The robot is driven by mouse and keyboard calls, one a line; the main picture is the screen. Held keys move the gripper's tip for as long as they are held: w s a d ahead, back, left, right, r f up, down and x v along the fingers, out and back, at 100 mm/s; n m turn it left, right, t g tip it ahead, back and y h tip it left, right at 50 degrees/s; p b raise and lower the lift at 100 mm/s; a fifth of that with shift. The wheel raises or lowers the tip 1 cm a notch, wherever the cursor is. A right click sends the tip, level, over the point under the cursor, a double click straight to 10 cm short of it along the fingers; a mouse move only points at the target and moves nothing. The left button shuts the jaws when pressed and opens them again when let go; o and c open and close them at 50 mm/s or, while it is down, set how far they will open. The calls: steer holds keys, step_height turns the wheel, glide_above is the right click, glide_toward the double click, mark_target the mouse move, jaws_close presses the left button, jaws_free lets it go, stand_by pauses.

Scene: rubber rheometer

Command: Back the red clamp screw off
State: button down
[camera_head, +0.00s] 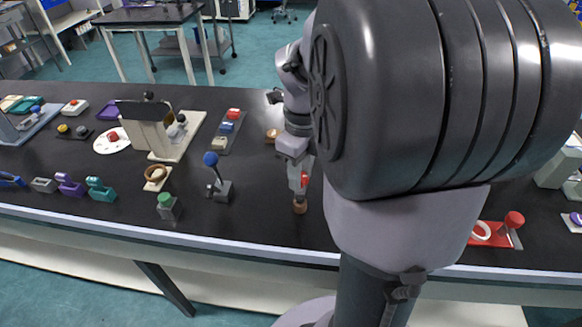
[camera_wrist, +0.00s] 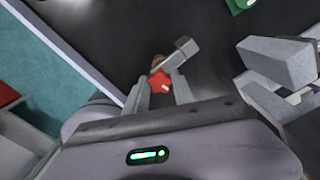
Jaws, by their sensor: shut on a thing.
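The red clamp screw (camera_wrist: 160,82) shows in the wrist view as a small red knob between the two fingers of my gripper (camera_wrist: 163,92). The gripper is shut on it. A grey bar (camera_wrist: 180,50) and a small brown part (camera_wrist: 157,62) show just beyond the knob. In the head view, my gripper (camera_head: 299,172) points down near the front of the black bench. A bit of the red screw (camera_head: 304,180) shows at its fingers, above a brown round foot (camera_head: 300,207). The screw's thread is hidden.
A blue-knobbed lever (camera_head: 211,160) and a green-topped block (camera_head: 166,202) stand to the left on the black bench (camera_head: 255,215). A red plate with a red knob (camera_head: 513,220) lies at the right. My arm hides much of the middle right.

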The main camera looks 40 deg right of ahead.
steer(key=shift+r+n+p, duration=0.25)
steer(key=shift+n+p, duration=0.25)
steer(key=shift+n, duration=0.7)
steer(key=shift+f+n, duration=0.1)
steer(key=shift+n, duration=0.6)
steer(key=shift+f, duration=0.15)
steer(key=shift+r+n+p, duration=0.2)
steer(key=shift+n+p, duration=0.4)
steer(key=shift+n, duration=0.3)
steer(key=shift+n+p, duration=0.4)
steer(key=shift+n, duration=0.6)
steer(key=shift+f+n, duration=0.2)
steer(key=shift+n, duration=0.4)
